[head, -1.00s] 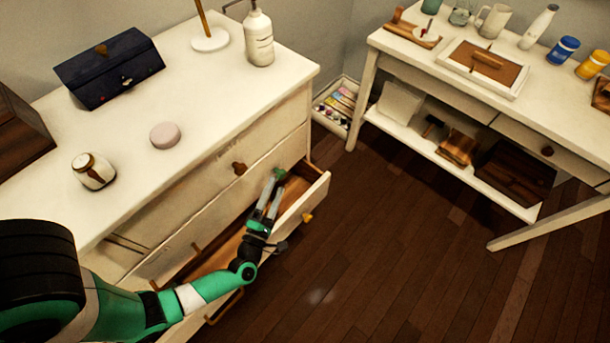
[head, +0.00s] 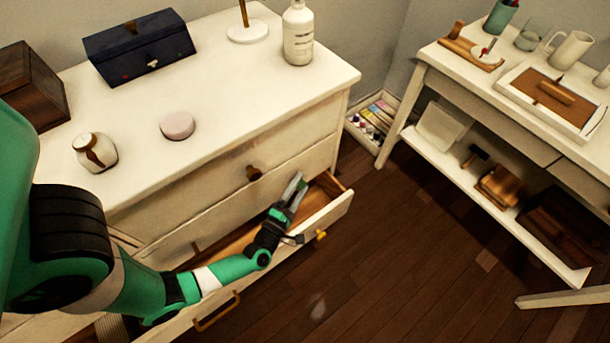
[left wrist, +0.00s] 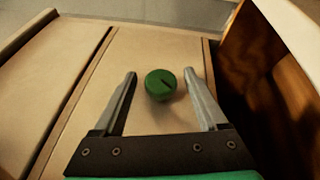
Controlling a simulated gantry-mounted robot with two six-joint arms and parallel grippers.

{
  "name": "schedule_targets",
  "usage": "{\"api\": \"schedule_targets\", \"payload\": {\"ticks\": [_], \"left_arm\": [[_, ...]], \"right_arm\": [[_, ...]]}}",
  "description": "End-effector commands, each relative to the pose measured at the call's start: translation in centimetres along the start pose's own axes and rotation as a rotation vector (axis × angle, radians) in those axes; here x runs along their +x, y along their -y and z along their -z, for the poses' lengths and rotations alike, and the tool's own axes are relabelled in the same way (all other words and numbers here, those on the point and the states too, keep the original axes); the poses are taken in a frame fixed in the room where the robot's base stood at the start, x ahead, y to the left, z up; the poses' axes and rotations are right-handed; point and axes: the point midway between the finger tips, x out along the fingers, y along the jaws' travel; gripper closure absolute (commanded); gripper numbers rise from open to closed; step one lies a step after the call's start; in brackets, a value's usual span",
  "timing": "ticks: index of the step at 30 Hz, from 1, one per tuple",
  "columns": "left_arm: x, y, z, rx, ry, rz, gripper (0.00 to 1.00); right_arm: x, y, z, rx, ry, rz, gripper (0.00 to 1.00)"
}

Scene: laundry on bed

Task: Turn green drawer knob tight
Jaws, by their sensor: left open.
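The green drawer knob (left wrist: 160,84) is round with a dark slot mark. It sits on the pale drawer front (left wrist: 150,50) in the left wrist view. My left gripper (left wrist: 160,78) is open, with one finger on each side of the knob and a visible gap on both sides. In the head view my left gripper (head: 299,180) is at the dresser front, over the right part of the open drawer (head: 335,207). The green knob is hidden or cannot be made out in the head view. My right gripper is not in view.
The open drawer's edge, with a yellow knob (head: 320,235), juts out below my gripper. A brown knob (head: 254,173) is on the dresser front. A pink disc (head: 177,125), jar (head: 95,152), dark box (head: 140,47) and white bottle (head: 298,35) stand on top.

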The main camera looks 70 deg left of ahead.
Motion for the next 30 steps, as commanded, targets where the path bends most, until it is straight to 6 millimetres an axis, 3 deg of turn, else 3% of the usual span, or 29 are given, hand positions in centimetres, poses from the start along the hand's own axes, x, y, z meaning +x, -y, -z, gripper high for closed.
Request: {"api": "schedule_targets", "payload": {"ticks": [11, 23, 30], "left_arm": [[0.42, -0.04, -0.06, 0.0, 0.001, 0.0, 0.27], [0.4, -0.01, -0.06, 0.0, 0.001, 0.001, 0.99], [0.42, -0.14, -0.09, 0.004, 0.0, 0.01, 1.0]], "right_arm": [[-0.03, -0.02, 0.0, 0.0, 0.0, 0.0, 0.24], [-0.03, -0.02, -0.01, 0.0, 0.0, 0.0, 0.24], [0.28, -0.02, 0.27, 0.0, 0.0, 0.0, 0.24]]}}
